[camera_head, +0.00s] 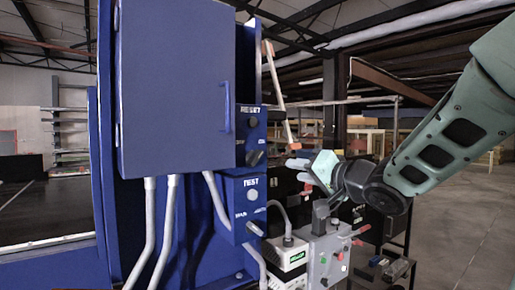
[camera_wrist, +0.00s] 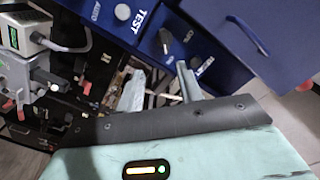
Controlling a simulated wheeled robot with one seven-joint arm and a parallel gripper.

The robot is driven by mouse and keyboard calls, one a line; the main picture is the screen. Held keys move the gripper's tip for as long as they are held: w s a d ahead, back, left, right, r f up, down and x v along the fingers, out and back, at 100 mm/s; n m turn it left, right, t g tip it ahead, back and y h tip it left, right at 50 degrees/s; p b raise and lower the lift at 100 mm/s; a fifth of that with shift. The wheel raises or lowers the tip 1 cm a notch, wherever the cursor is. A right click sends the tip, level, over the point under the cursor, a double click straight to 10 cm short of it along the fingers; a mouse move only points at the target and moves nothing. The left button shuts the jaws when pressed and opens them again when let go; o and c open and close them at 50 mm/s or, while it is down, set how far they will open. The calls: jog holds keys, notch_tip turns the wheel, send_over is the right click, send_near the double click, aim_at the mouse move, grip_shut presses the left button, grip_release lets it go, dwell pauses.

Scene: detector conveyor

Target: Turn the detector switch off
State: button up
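Two blue control boxes hang on the blue machine in the head view. The upper box (camera_head: 251,138) has a dark round button and a dark switch knob (camera_head: 254,158). The lower box (camera_head: 240,207), labelled TEST, has a pale button and a light switch lever (camera_head: 254,229). I cannot tell which one is the detector switch or its setting. My gripper (camera_head: 297,170) is to the right of the boxes, apart from them. In the wrist view its two fingers (camera_wrist: 160,86) are spread with nothing held between them; the boxes and a switch knob (camera_wrist: 165,38) lie beyond them.
A blue cabinet (camera_head: 170,85) with a handle juts out at the left, with grey conduits below. Open floor (camera_head: 465,225) lies at right.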

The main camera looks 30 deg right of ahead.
jog(key=b, duration=0.3)
send_near(258, 159)
jog(key=w, duration=0.9)
jog(key=shift+a, duration=0.2)
jog(key=shift+s+f, duration=0.1)
grip_shut()
